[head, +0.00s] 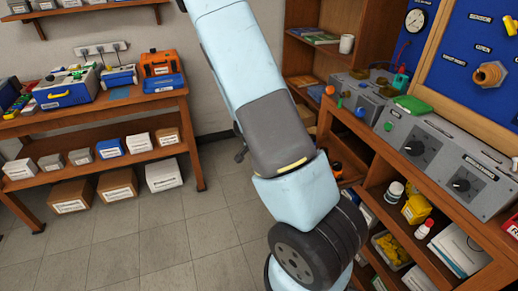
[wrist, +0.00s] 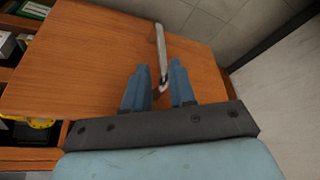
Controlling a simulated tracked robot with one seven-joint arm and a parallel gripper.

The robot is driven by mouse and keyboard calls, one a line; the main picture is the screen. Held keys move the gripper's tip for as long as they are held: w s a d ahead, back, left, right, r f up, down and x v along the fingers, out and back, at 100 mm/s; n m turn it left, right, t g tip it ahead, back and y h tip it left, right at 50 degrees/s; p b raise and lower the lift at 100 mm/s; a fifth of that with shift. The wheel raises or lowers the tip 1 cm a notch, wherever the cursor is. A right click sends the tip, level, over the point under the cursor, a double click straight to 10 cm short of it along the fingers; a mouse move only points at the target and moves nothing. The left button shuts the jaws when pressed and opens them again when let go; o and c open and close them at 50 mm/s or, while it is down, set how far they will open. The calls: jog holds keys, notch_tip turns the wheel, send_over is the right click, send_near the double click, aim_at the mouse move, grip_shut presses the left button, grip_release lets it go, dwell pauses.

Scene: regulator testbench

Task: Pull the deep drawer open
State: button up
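In the wrist view, a broad wooden front (wrist: 90,60), which looks like the drawer's, fills the upper left and middle. A metal bar handle (wrist: 158,45) stands out from it. My gripper (wrist: 160,64) has its two blue fingers apart, one on each side of the handle's near end. A gap shows between the handle and the left finger; the right finger is closer, and I cannot tell whether it touches. The front's lower part is hidden behind my gripper. In the head view, my arm crosses the middle, and neither the handle nor my fingertips show.
In the head view, a wooden bench (head: 390,140) with grey control boxes (head: 465,180) and loaded shelves stands at the right. Another wooden bench (head: 95,115) with toolboxes is at the left. The tiled floor (head: 140,235) between them is clear.

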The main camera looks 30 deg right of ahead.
jog(key=v, duration=0.7)
dwell(0.5)
jog(key=shift+s, duration=0.1)
jog(key=shift+a, duration=0.1)
dwell(0.3)
jog(key=s+a+r+n+t+y, duration=0.1)
jog(key=s+a+r+n+y, duration=0.15)
jog(key=a+r, duration=0.4)
jog(key=s+a+r+n+y, duration=0.2)
jog(key=a+r+n+y, duration=0.2)
jog(key=r, duration=0.6)
jog(key=s+r+n+t+h, duration=0.2)
jog(key=s+r+n, duration=0.4)
jog(key=s+r, duration=0.9)
jog(key=shift+s+a+r+t, duration=0.3)
jog(key=shift+s+a+r, duration=0.15)
jog(key=shift+r, duration=0.15)
jog(key=shift+h, duration=0.25)
dwell(2.3)
